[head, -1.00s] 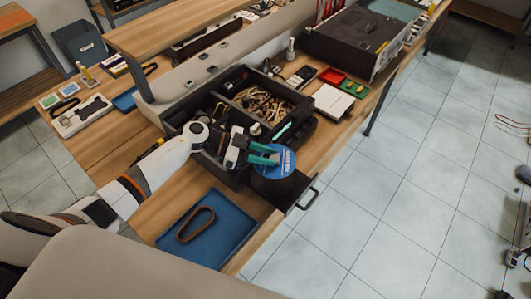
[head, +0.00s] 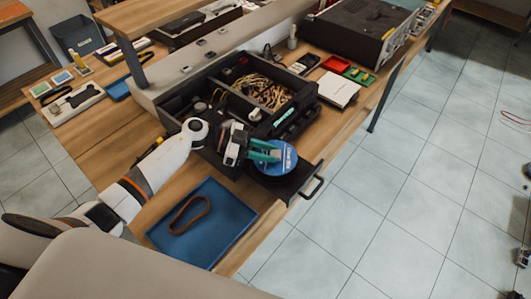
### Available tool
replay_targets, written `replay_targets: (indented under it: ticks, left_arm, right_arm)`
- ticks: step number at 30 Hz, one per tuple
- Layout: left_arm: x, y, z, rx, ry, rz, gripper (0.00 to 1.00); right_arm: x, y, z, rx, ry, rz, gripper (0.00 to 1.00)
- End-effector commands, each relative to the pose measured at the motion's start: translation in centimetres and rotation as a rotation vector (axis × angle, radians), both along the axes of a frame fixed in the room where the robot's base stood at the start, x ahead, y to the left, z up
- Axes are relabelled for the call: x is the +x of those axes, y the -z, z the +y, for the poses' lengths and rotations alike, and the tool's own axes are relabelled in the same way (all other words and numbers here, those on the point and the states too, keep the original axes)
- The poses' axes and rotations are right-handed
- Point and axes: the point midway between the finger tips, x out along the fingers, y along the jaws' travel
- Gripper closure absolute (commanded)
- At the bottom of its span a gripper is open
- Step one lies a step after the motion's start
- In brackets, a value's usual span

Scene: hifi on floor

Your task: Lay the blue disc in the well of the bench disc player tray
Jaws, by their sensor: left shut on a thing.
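The blue disc (head: 284,162) is at the front of the bench, over the black disc player tray (head: 290,183) that sticks out past the bench edge with a handle on its front. My left gripper (head: 266,152), with teal fingers, is shut on the disc's left edge. The disc covers most of the tray, so the well is hidden. I cannot tell whether the disc touches the tray. My right gripper is not in view.
A black organiser (head: 262,92) with cables and small parts stands behind the tray. A blue mat (head: 205,225) with a brown belt loop (head: 189,213) lies left of the tray. Open floor lies right of the bench.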

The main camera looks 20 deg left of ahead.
Motion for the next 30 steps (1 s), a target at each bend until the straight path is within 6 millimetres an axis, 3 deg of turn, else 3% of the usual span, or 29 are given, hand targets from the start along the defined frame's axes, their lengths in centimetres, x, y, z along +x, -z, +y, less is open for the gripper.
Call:
replay_targets:
  ticks: [1, 30]
  left_arm:
    - [-0.83, 1.77, -0.18, 0.015, 0.008, 0.031, 0.95]
    - [-1.03, 1.84, -0.01, 0.015, 0.01, 0.033, 0.95]
  right_arm:
    - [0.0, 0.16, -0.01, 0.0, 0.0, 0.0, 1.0]
    - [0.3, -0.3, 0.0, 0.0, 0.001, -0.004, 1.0]
